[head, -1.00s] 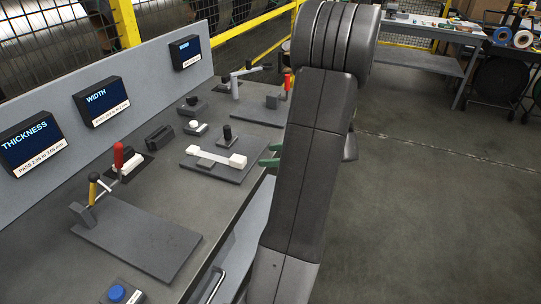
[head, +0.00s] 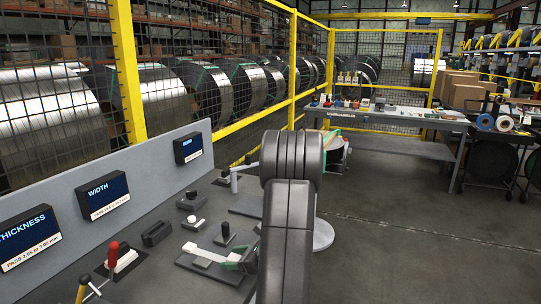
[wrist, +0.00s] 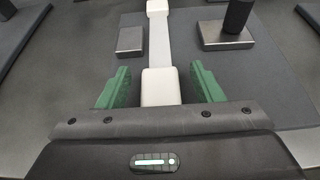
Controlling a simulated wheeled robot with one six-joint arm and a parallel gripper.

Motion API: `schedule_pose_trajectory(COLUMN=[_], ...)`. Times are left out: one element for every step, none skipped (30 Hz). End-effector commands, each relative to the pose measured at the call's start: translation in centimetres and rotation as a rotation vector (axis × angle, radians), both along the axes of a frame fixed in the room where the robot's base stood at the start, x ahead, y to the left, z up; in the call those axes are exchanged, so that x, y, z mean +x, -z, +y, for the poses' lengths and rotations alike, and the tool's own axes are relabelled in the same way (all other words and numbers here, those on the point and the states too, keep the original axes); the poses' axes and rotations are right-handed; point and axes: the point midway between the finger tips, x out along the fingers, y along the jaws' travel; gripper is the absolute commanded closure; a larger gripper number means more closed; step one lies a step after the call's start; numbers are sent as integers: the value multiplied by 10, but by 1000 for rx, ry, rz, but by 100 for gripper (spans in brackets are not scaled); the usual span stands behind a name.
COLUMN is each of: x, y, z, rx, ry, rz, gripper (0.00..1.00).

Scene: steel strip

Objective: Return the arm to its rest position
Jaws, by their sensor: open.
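My gripper (head: 242,258) is low over the bench, at the right end of a white bar with block ends (head: 206,252). In the wrist view my gripper (wrist: 161,80) is open, with its two green fingers apart. The near white end block of the bar (wrist: 160,87) shows between the fingers, with a gap on each side. The bar's shaft runs away from me over a grey plate (wrist: 185,60). The exact height of the fingers over the plate cannot be told. My arm is extended, and hides part of the bench's right side.
A dark post (head: 225,232) stands close beyond the bar. A red-handled clamp (head: 113,250) and a yellow-handled one (head: 83,287) are at the left. Display boxes (head: 102,194) line the back panel. The floor to the right (head: 400,250) is clear.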

Motion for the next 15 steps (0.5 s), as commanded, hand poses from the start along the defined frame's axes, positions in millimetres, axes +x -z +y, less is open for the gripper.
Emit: schedule_pose_trajectory(x=[1,2,2,2,2,2,2,2,2,2,1,1,1,1,1], y=[1,1,-2,-3,-3,-3,-3,-3,-3,-3,-3,-3,-3,-3,-2], z=[4,6,4,4,4,4,4,4,4,4,4,4,4,4,3], rx=[0,0,-1,0,0,0,0,0,0,0,0,0,0,0,0], ry=[-1,-1,-1,0,0,0,0,0,0,0,0,0,0,0,0], rz=[0,0,-2,-1,-1,-1,-1,-1,-1,-1,-1,-1,-1,-1,-1], gripper=[40,40,40,40,40,40,40,40,40,40,40,40,40,40,40])
